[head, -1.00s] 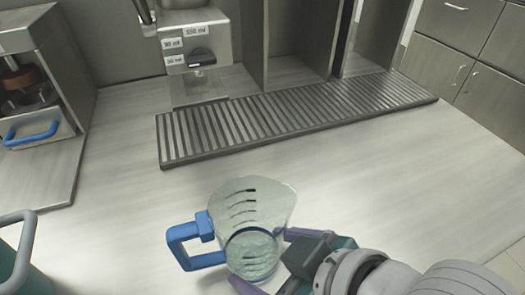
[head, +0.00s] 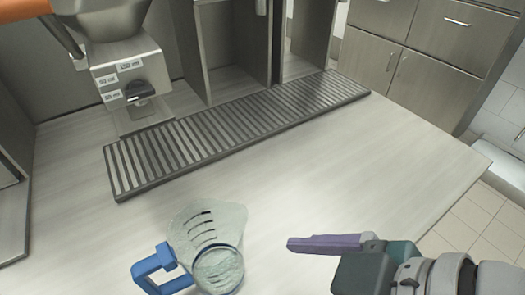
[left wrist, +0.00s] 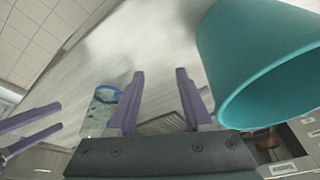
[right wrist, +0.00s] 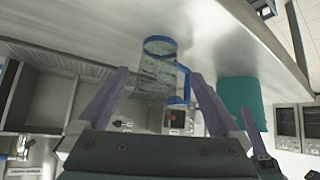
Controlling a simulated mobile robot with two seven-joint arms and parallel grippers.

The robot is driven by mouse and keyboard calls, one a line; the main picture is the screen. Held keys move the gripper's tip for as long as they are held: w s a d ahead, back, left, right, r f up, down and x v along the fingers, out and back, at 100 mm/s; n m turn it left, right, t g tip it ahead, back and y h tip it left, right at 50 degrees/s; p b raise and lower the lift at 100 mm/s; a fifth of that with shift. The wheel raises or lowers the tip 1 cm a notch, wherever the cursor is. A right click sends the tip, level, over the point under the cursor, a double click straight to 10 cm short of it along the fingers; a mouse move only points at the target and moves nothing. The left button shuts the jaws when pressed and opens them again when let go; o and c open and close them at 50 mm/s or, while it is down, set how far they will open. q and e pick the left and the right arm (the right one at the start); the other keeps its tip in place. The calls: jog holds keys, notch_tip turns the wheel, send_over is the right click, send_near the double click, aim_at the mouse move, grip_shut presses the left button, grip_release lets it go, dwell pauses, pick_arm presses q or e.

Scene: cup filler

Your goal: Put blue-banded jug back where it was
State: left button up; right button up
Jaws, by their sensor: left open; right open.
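The clear jug (head: 205,248) with a blue handle (head: 160,268) and dark level marks stands on the counter at the bottom of the head view. Its blue band shows in the right wrist view (right wrist: 160,41), where the jug lies beyond and between my right fingers, and it also shows in the left wrist view (left wrist: 102,112). My right gripper (head: 325,243) is open, to the right of the jug and apart from it. My left gripper (left wrist: 160,75) is open and empty in its wrist view, and outside the head view.
A slatted drip tray (head: 235,135) runs along the counter behind the jug. A dispenser (head: 125,85) with volume labels stands at its left end. A teal container (left wrist: 250,60) is close to my left gripper.

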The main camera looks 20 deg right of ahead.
jog(key=s+d+r+m+g+h, duration=0.1)
jog(key=s+d+m+h, duration=0.2)
jog(key=d, duration=0.2)
jog(key=s+d+r+m+g+h, duration=0.1)
jog(key=s+d+m+h, duration=0.2)
jog(key=d, duration=0.3)
jog(key=shift+d+r+m+g, duration=0.25)
jog(key=shift+m+g, duration=0.15)
jog(key=shift+m, duration=0.3)
jog(key=shift+r, duration=0.1)
notch_tip(320, 180, up, 43)
jog(key=p, duration=4.3)
